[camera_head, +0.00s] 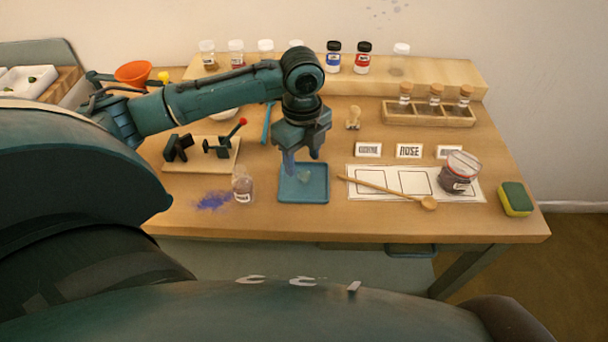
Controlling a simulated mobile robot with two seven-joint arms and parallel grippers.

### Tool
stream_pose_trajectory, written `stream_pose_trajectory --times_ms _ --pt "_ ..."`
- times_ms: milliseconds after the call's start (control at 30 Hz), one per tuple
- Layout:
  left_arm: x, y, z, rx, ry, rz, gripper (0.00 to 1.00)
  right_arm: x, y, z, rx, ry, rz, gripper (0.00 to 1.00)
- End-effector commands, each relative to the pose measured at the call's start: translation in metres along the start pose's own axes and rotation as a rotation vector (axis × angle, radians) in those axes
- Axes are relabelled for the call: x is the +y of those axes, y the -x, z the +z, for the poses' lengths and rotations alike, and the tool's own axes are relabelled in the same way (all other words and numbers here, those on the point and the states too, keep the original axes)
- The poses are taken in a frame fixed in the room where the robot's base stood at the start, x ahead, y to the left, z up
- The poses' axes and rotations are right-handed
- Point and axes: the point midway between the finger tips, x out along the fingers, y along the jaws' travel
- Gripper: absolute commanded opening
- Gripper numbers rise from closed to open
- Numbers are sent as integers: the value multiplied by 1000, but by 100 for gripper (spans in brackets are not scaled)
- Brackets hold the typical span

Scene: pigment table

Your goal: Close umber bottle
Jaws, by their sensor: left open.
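A small clear bottle (243,186) with pale brownish contents and a white label stands on the table left of the blue tray. I cannot read its label, so I cannot tell if it is the umber bottle. Its top looks uncapped. My left gripper (302,160) points down over the blue tray (304,197), fingers apart. A small pale greenish piece (303,177) lies in the tray below the fingertips; I cannot tell what it is or whether the fingers touch it. My right gripper is not in view.
Blue powder (213,201) is spilled left of the small bottle. A wooden spoon (385,190) lies across the white card (418,183). A sponge (515,199) is at the right edge. A rack (428,119) of corked vials and a shelf of bottles stand behind.

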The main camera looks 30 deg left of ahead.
Motion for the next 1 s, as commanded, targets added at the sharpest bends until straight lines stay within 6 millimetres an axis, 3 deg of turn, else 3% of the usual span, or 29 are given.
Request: stream_pose_trajectory --times_ms 333,733,1000 --pt "-1 -46 -3 0 0 4 51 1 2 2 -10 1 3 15" --pt "-2 -51 -3 0 -1 1 51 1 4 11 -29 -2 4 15" --pt "-2 -50 -3 -1 -1 1 30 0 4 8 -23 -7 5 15"
